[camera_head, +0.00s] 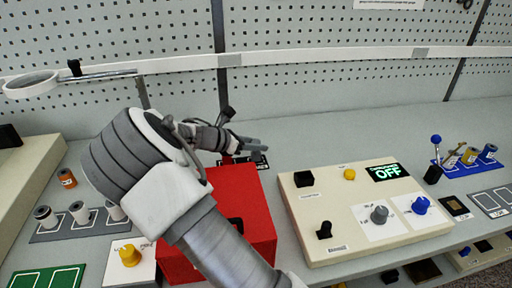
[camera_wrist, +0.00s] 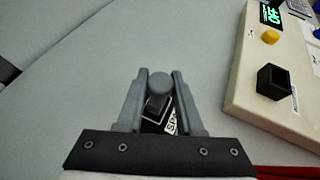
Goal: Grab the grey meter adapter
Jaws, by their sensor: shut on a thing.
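My gripper (camera_wrist: 160,88) is shut on a grey round-topped piece (camera_wrist: 159,84), which appears to be the grey meter adapter. The piece sits between the two fingers in the wrist view, and its lower part is partly hidden. A black label with white lettering (camera_wrist: 170,125) lies below and behind it. In the head view my gripper (camera_head: 256,144) is low over the bench, just beyond the red box (camera_head: 215,188). The adapter cannot be made out there. I cannot tell whether it still touches the bench or its holder.
A cream control box (camera_head: 325,195) with knobs and a green OFF display stands right of my gripper. A grey rack of spools (camera_head: 82,228) is at the left. A blue holder (camera_head: 468,168) with several pieces stands at the far right. Bare bench lies behind my gripper.

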